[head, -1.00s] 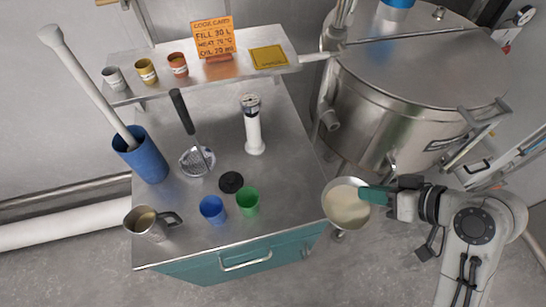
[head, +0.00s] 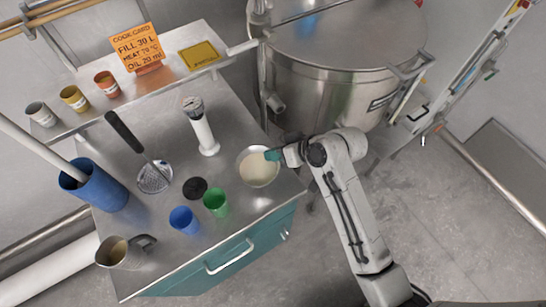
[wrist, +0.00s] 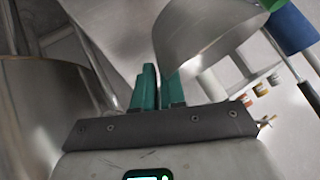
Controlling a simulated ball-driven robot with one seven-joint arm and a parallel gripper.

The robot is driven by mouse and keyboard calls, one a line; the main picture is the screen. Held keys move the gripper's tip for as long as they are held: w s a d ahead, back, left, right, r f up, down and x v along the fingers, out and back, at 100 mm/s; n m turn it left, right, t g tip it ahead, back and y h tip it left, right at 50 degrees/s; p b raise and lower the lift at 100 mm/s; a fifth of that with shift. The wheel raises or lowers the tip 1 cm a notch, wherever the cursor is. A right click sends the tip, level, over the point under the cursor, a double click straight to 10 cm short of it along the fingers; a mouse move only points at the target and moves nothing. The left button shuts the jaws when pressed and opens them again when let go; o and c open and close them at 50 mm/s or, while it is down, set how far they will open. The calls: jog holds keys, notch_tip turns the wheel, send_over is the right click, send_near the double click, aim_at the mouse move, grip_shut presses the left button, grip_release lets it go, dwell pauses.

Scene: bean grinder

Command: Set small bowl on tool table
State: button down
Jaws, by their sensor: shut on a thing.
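The small bowl (head: 258,172) is a steel bowl with pale, cream-coloured contents. In the head view it is over the right part of the tool table (head: 235,120), near its right edge. I cannot tell whether it touches the top. My gripper (head: 273,156) is shut on the bowl's right rim with its teal fingers. In the wrist view the bowl's shiny outer side (wrist: 205,35) shows at the upper middle, by the gripper fingers (wrist: 157,90).
A green cup (head: 216,202), a blue cup (head: 183,220) and a black disc (head: 195,188) are left of the bowl. A white-bodied tool (head: 203,132) stands behind-left. A skimmer (head: 153,176), blue holder (head: 92,188) and steel jug (head: 122,252) are farther left. A large kettle (head: 330,90) stands behind.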

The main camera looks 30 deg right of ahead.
aim_at(258, 170)
jog(key=shift+w+a+f, duration=0.1)
jog(key=shift+w+f, duration=0.1)
jog(key=shift+w+f+p, duration=0.15)
jog(key=shift+f+p, duration=0.25)
jog(key=shift+f, duration=1.35)
jog(key=shift+f, duration=0.15)
jog(key=c, duration=1.2)
grip_release()
